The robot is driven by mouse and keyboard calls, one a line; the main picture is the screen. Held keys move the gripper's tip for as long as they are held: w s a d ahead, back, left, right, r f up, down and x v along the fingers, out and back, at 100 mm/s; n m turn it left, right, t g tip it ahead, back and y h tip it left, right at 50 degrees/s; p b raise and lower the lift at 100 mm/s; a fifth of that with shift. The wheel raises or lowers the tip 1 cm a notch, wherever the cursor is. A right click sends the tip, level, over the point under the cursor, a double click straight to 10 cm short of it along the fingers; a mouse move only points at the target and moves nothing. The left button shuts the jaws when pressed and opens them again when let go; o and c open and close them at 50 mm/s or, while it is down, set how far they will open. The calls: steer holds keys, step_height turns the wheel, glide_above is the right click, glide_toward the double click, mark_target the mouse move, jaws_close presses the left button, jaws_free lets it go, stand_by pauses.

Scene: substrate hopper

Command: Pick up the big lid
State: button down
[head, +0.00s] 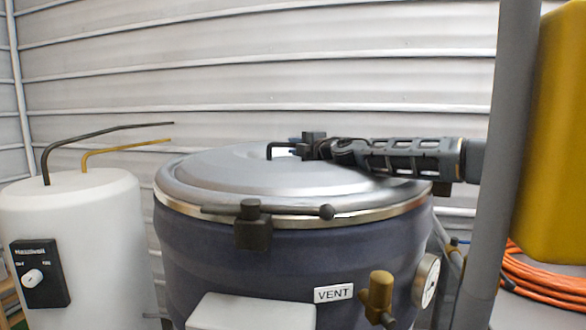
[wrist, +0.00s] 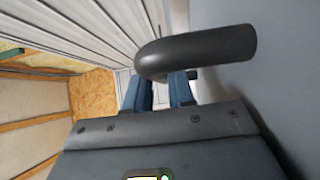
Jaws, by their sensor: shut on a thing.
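The big lid (head: 225,171) is a wide grey metal disc lying on top of a dark round vessel (head: 190,240). A dark bar handle (head: 270,150) stands on the lid's middle. My gripper (head: 308,146) reaches in from the right, low over the lid, and is shut on the handle. In the wrist view the handle (wrist: 205,48) crosses in front of the blue fingers (wrist: 160,90), and the lid's grey surface (wrist: 285,90) fills the right side. The exact finger contact is partly hidden behind the handle.
A clamp (head: 252,225) with a ball-ended bar sits at the vessel's front rim. A gauge (head: 427,281), a brass valve (head: 378,294) and a VENT label (head: 333,294) are on its front right. A white cylinder (head: 75,220) with bent pipes stands left. A grey post (head: 500,170) and yellow container (head: 550,140) stand right.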

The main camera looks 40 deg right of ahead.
steer(key=shift+f, duration=0.15)
steer(key=shift+r, duration=1)
step_height(320, 180, up, 3)
steer(key=shift+f+b, duration=0.1)
steer(key=shift+b, duration=0.25)
steer(key=s+d+r+b, duration=0.2)
steer(key=s+d+r, duration=0.2)
steer(key=d+r, duration=0.3)
steer(key=d, duration=0.3)
steer(key=shift+s+d, duration=0.2)
steer(key=shift+d, duration=0.2)
steer(key=shift+a+f, duration=0.1)
steer(key=p, duration=0.2)
glide_above(297, 163)
step_height(297, 163, down, 7)
steer(key=shift+a+r, duration=0.1)
steer(key=shift+f+p, duration=0.4)
steer(key=shift+f, duration=1.5)
